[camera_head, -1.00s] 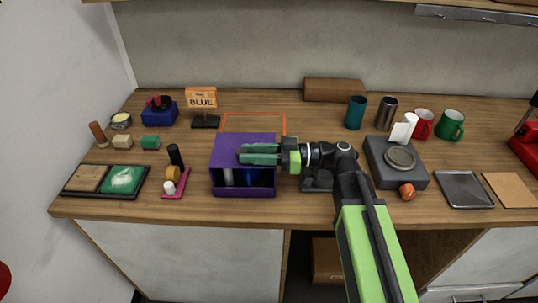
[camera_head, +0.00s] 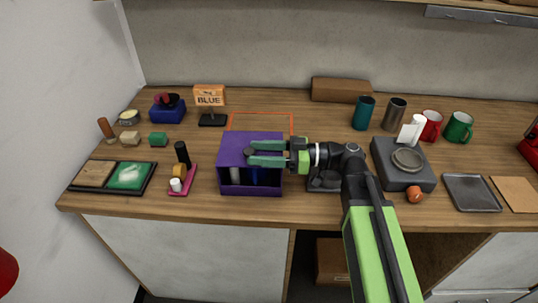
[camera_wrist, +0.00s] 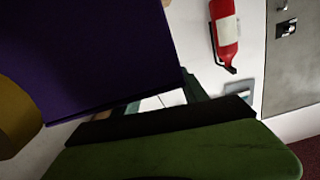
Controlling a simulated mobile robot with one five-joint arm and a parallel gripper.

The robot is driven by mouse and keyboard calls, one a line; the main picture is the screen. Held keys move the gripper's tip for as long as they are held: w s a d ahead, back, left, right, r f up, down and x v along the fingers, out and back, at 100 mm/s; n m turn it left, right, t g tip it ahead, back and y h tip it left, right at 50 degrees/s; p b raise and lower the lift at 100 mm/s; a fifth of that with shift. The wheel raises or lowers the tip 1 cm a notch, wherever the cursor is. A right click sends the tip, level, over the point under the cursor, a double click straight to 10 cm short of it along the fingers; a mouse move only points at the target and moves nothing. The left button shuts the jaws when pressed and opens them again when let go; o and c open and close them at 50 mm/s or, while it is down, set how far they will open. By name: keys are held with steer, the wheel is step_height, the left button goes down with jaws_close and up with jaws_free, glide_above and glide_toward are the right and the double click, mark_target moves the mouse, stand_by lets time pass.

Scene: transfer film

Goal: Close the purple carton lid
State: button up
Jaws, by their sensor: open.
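The purple carton (camera_head: 224,178) stands upright on the counter, left of middle. Its front is open, with a dark inside and a low front edge. A whitish item (camera_head: 236,180) and a blue item (camera_head: 258,177) show inside. A flat purple panel covers its top; I cannot tell whether this panel is the lid. My gripper (camera_head: 249,153) reaches in from the right across the upper front of the carton, fingers apart and empty. Contact with the carton is unclear. In the wrist view a large purple surface (camera_wrist: 90,50) lies beside the green finger (camera_wrist: 170,155).
A pink tray (camera_head: 183,187) with small items and a green-and-brown board (camera_head: 122,192) lie left. An orange outline (camera_head: 262,114) and the BLUE sign (camera_head: 210,98) are behind. A dark grey device (camera_head: 390,176) stands right. A fire extinguisher (camera_wrist: 225,35) shows in the wrist view.

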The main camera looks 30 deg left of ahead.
steer(key=v, duration=1.1)
steer(key=shift+d, duration=0.35)
steer(key=shift+w, duration=0.15)
